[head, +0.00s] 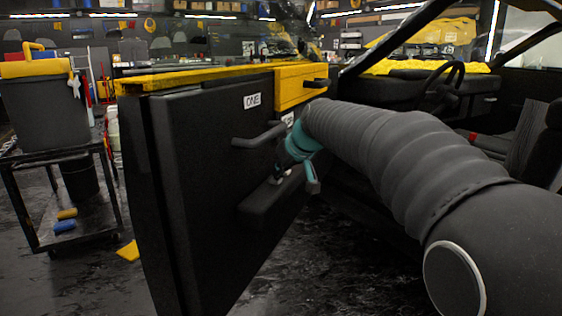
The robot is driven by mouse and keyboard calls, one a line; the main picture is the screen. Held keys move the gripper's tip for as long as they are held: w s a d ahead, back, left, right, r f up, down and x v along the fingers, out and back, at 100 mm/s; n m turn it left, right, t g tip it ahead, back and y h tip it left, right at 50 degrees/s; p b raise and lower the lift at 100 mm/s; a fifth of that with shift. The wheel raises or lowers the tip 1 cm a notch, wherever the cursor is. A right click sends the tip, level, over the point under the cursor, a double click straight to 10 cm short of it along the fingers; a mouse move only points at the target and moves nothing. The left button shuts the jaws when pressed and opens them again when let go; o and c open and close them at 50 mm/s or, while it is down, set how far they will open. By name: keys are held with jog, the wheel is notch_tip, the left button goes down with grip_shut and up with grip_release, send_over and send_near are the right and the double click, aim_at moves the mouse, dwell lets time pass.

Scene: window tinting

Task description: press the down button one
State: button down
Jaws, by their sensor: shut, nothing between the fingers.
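The black inner door panel (200,150) of a car stands open, with a white label reading "ONE" (252,100) near its top. A second white label (288,119) is partly hidden behind my arm. A dark armrest (262,207) juts from the lower part of the panel. My gripper (279,178) is shut and empty, right at the armrest's upper far end. It is small in the view and partly covered by my arm's teal wrist parts. I cannot make out the down button; I cannot tell whether the fingertips touch the armrest.
A black door handle bar (258,136) sticks out above the armrest, close to my wrist. Yellow trim (190,77) runs along the door top. The car's seat (520,145) and steering wheel (441,88) are at right. A cart (62,190) with a bin stands left.

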aim_at(279, 181)
jog(key=shift+f, duration=0.2)
jog(key=shift+s+f+b, duration=0.1)
jog(key=shift+f+b, duration=0.75)
jog(key=shift+f, duration=0.45)
notch_tip(279, 181, up, 6)
jog(key=p, duration=0.3)
jog(key=shift+p, duration=0.4)
jog(key=v, duration=0.9)
jog(key=shift+s+d, duration=0.25)
jog(key=shift+s, duration=0.05)
